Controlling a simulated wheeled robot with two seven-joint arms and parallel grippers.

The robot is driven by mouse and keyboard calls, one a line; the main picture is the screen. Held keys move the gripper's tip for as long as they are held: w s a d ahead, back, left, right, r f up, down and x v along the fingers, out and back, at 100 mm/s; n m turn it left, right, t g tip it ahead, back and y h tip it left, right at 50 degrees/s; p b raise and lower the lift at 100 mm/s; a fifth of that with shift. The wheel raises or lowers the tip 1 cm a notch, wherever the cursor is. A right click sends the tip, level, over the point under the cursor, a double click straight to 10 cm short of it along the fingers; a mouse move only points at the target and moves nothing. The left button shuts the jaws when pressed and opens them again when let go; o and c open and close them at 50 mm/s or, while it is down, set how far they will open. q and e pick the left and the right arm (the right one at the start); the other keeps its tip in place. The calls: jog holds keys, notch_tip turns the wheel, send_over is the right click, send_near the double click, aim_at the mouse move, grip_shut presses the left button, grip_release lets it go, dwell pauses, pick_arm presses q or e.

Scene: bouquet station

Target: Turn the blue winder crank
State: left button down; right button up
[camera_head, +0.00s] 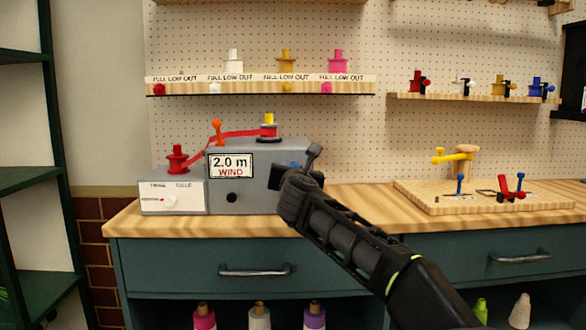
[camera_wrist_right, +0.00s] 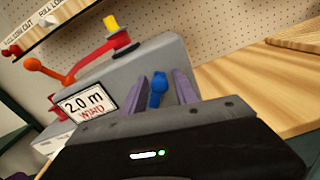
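The grey winder box (camera_head: 260,155) stands on the wooden bench with a "2.0 m WIND" display (camera_head: 231,164) on its front. Its blue crank (camera_wrist_right: 157,90) is clear in the right wrist view; in the head view only a small blue part (camera_head: 290,165) shows beside my gripper. My right gripper (camera_head: 300,168) is at the right part of the winder. In the right wrist view its two purple fingers (camera_wrist_right: 159,92) stand on either side of the blue crank, with gaps visible, so it is open. My left gripper is not in view.
An orange lever (camera_head: 217,128), a red ribbon (camera_head: 238,134) and a yellow-topped spool (camera_head: 268,126) are on top of the winder. A red spool (camera_head: 177,158) stands to its left. A wooden board (camera_head: 480,198) with coloured clamps lies right. Bench between is clear.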

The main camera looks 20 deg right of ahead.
jog(key=shift+o, duration=0.5)
jog(key=shift+a+r, duration=0.1)
jog(key=shift+r, duration=0.1)
jog(key=b+v, duration=0.1)
jog(key=v, duration=0.7)
jog(key=shift+b, duration=0.35)
